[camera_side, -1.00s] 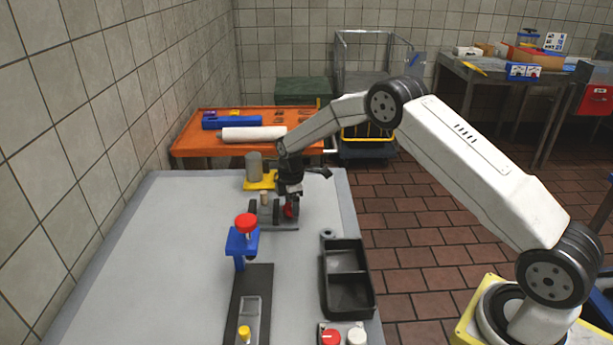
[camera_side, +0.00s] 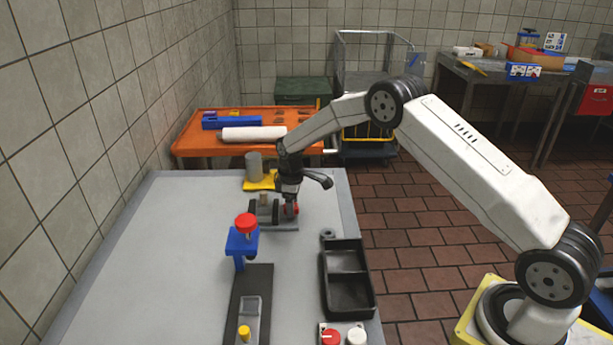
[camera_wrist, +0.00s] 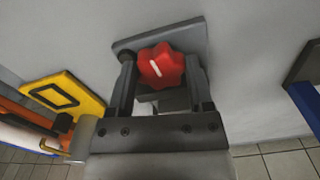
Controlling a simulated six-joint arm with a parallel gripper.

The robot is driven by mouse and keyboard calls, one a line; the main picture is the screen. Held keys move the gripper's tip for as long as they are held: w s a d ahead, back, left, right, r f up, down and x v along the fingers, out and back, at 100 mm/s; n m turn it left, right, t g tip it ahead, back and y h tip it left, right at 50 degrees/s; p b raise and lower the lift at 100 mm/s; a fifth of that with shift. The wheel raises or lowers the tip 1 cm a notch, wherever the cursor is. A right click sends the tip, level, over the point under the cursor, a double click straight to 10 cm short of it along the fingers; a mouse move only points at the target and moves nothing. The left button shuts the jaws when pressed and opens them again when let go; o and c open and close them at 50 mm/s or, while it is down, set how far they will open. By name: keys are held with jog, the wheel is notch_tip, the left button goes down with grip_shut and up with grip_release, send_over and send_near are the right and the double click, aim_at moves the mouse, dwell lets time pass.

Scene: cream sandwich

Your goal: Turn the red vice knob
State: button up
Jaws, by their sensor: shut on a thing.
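The red vice knob (camera_wrist: 162,66) is a lobed knob with a white mark, between the two fingers of my gripper (camera_wrist: 160,85) in the wrist view. The fingers are shut on its sides. In the side view, my gripper (camera_side: 290,208) points down at the vice, and only a bit of the red knob shows beside the fingers. The grey vice (camera_side: 280,228) sits on the table near its far right end, with a small light peg (camera_side: 264,199) between its dark jaws.
A yellow plate with a grey cylinder (camera_side: 254,165) stands just behind the vice. A blue stand with a red top (camera_side: 245,222) is in front to the left. A black two-part tray (camera_side: 365,308) is at the right edge. The left of the table is bare.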

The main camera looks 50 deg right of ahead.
jog(key=m, duration=0.4)
jog(key=shift+a+m, duration=0.1)
jog(key=shift+m, duration=1.9)
jog(key=o, duration=1.3)
jog(key=shift+c, duration=0.2)
jog(key=shift+a+r, duration=0.1)
jog(key=shift+r, duration=0.05)
jog(key=shift+r, duration=3.8)
